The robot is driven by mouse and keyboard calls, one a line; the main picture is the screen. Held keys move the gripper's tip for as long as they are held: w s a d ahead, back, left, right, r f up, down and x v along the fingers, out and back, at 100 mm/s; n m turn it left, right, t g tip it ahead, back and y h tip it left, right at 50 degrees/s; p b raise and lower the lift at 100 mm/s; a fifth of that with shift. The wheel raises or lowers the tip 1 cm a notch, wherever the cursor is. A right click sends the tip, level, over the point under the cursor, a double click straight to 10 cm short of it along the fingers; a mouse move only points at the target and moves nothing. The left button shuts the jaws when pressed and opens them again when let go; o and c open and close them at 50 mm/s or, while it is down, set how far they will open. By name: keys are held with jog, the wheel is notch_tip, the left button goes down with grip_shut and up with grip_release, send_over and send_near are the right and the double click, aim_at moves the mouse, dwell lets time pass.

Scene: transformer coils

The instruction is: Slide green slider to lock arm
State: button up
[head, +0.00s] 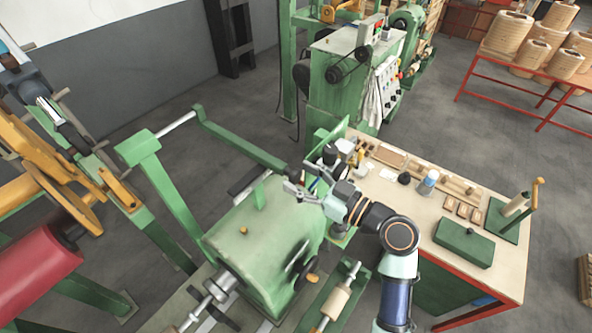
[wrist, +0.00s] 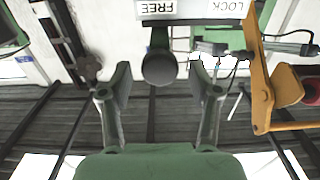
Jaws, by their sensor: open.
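My gripper (head: 293,190) is open and empty beside the end of a long green bar (head: 245,147) on the green machine. In the wrist view, my two fingers (wrist: 159,85) stand apart, on either side of a dark round knob (wrist: 158,68). The knob appears just beyond or level with the fingertips; contact cannot be told. A white FREE label (wrist: 155,9) shows upside down above the knob. A white LOCK label (wrist: 222,8) shows to its right. Whether the knob belongs to the green slider cannot be told; its track is mostly hidden.
The green machine body (head: 262,245) lies below my gripper. A workbench (head: 470,205) with tools and a green box (head: 464,241) stands to the right. An orange bracket (wrist: 260,80) is at the right in the wrist view. A red roller (head: 35,265) is far left.

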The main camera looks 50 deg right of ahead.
jog(key=shift+w+a, duration=0.15)
jog(key=shift+w, duration=0.7)
grip_shut()
